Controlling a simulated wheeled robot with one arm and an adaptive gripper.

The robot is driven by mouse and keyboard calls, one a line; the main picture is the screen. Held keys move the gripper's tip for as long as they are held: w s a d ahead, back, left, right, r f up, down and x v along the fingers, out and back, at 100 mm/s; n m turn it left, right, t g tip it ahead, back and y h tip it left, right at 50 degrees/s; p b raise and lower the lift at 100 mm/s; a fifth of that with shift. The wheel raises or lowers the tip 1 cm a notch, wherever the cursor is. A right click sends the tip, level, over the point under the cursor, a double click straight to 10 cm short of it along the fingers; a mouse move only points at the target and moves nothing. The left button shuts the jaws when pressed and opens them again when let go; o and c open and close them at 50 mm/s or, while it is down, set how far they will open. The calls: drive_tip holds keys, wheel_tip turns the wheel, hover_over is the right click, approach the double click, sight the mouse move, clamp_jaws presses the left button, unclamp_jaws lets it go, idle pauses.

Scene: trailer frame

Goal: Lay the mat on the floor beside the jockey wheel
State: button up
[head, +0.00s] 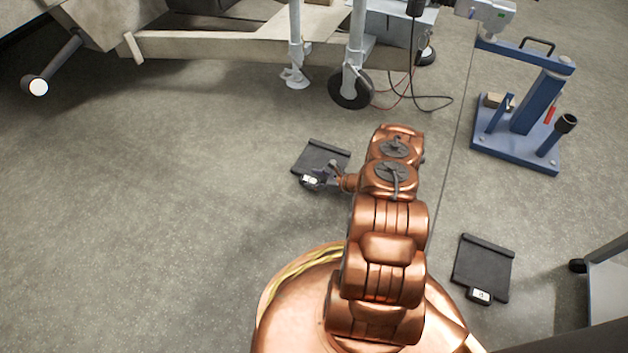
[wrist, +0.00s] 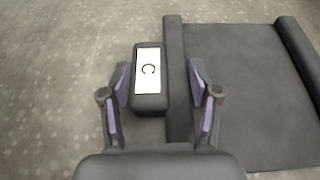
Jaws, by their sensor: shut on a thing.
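A dark grey mat (head: 324,157) with a rolled far edge is in front of the jockey wheel (head: 350,90), apart from it and slightly left. Its block-shaped tab (wrist: 149,102) has a white label reading C. My gripper (head: 320,180) is shut on this tab, one finger on each side; the fingers also show in the wrist view (wrist: 160,88). The mat's flat part (wrist: 235,85) lies right of the fingers there. I cannot tell whether the mat touches the floor. A second, similar mat (head: 483,268) with a labelled tab lies on the floor at the right.
A trailer frame (head: 215,44) runs along the back, with a support leg (head: 295,45) left of the wheel. Cables (head: 425,103) lie right of the wheel. A blue stand (head: 515,135) is at the right. The floor left of the mat is clear.

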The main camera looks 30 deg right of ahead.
drive_tip(key=shift+f, duration=0.1)
drive_tip(key=o, duration=1.6)
